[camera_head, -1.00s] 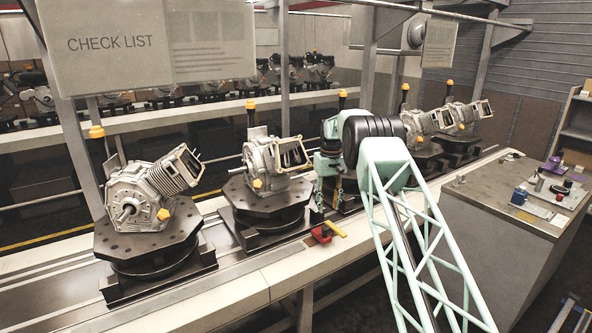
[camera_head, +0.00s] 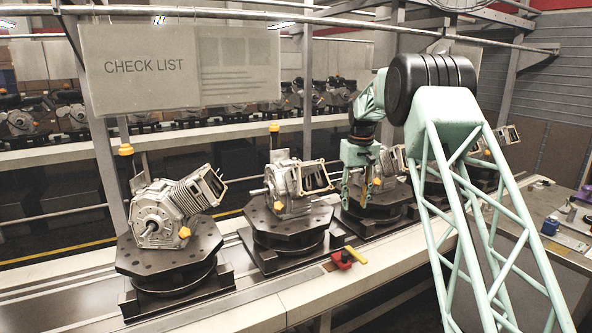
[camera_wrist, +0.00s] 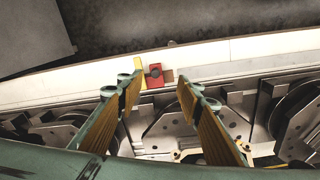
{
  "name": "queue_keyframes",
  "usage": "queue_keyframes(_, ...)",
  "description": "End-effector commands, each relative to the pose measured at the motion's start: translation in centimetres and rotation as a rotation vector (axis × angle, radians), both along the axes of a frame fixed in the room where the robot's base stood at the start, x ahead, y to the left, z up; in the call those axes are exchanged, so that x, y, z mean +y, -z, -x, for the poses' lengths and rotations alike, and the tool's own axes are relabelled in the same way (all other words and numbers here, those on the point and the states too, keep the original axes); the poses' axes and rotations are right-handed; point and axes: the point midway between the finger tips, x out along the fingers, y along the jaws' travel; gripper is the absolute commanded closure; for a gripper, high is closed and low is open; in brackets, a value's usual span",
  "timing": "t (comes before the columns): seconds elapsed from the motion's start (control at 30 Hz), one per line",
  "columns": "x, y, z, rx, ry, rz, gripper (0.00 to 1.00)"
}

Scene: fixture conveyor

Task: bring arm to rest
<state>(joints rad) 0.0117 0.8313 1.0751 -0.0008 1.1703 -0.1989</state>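My gripper (camera_head: 357,192) hangs from my pale green arm over the conveyor, in front of the third engine from the left. In the wrist view its two yellow-lined fingers (camera_wrist: 162,88) are spread apart with nothing between them. Beyond the fingertips, a red block with a yellow handle (camera_wrist: 155,76) lies on the white conveyor edge. It also shows in the head view (camera_head: 344,259), to the lower left of my gripper. My lattice arm link hides part of the engines at the right.
Engines stand on dark turntables along the conveyor; the nearest engine (camera_head: 168,212) is at left and a second engine (camera_head: 292,184) is beside my gripper. A check list board (camera_head: 150,66) hangs above. A metal bench (camera_head: 560,225) with small items is at right.

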Motion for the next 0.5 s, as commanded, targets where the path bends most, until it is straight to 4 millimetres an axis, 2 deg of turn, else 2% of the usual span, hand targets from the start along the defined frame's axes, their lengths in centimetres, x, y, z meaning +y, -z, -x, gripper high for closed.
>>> queue_keyframes(0.1,0.1,-2.3,1.5,-0.01,0.005,0.0,0.67)
queue_keyframes(0.5,0.2,-8.6,6.9,-0.036,0.023,-0.002,0.67)
